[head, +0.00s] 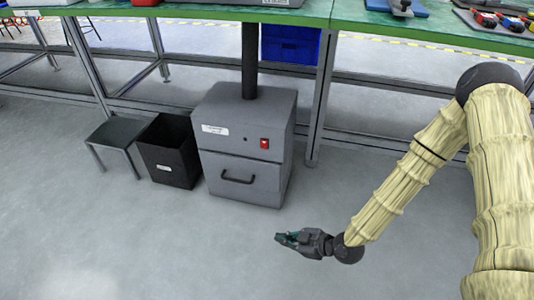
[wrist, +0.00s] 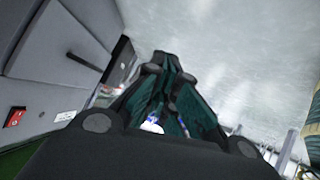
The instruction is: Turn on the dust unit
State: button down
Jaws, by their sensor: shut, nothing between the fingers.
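The dust unit (head: 240,150) is a grey box on the floor under the green bench, with a dark pipe rising from its top. A red switch (head: 264,143) sits at the upper right of its front, beside a small dark knob (head: 247,139). In the wrist view the dust unit (wrist: 62,40) fills the left side and its red switch (wrist: 14,117) shows at the left edge. My gripper (head: 279,238) is shut and empty, in front of the unit, lower than the switch and apart from it. It also shows in the wrist view (wrist: 168,62).
A black bin (head: 168,165) and a small grey stool (head: 115,132) stand left of the unit. A blue crate (head: 290,45) hangs under the green bench (head: 220,13). A bench leg (head: 321,100) stands right of the unit. The floor in front is clear.

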aim_at(264, 145)
jog(key=w+d+r+n+t+y, duration=0.1)
jog(key=w+r+n+y, duration=0.2)
jog(key=w+r+n, duration=0.3)
jog(key=w+d+r+n+t+y+p, duration=0.1)
jog(key=w+r+n+y, duration=0.1)
jog(key=w+r+n, duration=0.5)
notch_tip(264, 145, up, 5)
jog(key=shift+w+f+n+t+y, duration=0.15)
jog(key=shift+w+n+t+y, duration=0.1)
jog(key=shift+n+t+y, duration=0.2)
jog(key=shift+f, duration=0.1)
jog(key=w+a+b, duration=0.6)
jog(key=w+a, duration=0.1)
jog(key=w, duration=0.1)
jog(key=shift+w+a+f+b, duration=0.25)
jog(key=shift+w+f+b, duration=0.05)
jog(key=shift+f, duration=0.05)
